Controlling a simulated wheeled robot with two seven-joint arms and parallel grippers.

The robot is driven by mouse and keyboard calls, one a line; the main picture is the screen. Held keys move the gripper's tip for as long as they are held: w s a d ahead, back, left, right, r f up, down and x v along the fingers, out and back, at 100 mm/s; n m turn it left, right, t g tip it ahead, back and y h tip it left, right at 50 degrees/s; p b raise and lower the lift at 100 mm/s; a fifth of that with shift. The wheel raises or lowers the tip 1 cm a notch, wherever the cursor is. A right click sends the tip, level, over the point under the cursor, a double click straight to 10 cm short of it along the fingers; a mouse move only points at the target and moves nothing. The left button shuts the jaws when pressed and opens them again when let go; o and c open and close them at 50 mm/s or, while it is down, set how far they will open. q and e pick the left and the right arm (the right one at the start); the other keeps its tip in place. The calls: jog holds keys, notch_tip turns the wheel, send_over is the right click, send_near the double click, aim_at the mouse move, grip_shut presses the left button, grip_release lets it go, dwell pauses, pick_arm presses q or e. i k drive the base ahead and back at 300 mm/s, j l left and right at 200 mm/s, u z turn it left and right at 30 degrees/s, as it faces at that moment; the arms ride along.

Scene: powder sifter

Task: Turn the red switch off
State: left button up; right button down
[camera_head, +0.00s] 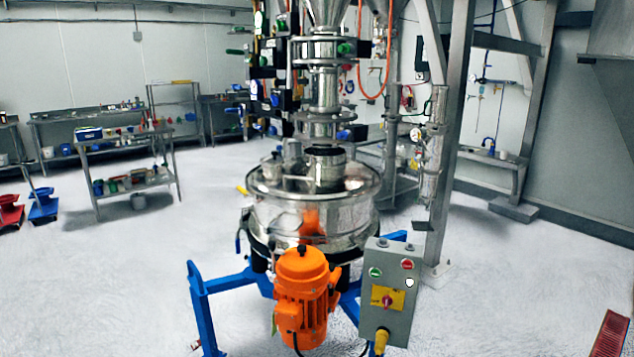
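The red switch (387,301) is a rotary knob on a yellow plate (398,292) on the front of a grey control box (375,329). Its exact angle is too small to tell. A green button (375,272) and a red button (407,264) sit above it on the same box, with a small white emblem (409,282) below the red one. A yellow plug (381,341) hangs at the bottom of the box. Neither of my grippers shows in the head view.
The box stands right of an orange motor (306,291) and the steel sifter (316,213) on a blue frame (203,309). A steel post (446,170) rises behind it. The pale floor (520,300) right of the box is clear up to a red object (610,334).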

aim_at(386, 299)
jog(key=z, duration=0.4)
jog(key=k+z, duration=0.1)
jog(key=z, duration=0.25)
jog(key=k+j+z, duration=0.1)
jog(key=z, duration=0.65)
jog(key=k+z, duration=0.1)
jog(key=k+l, duration=0.05)
jog(key=k, duration=0.05)
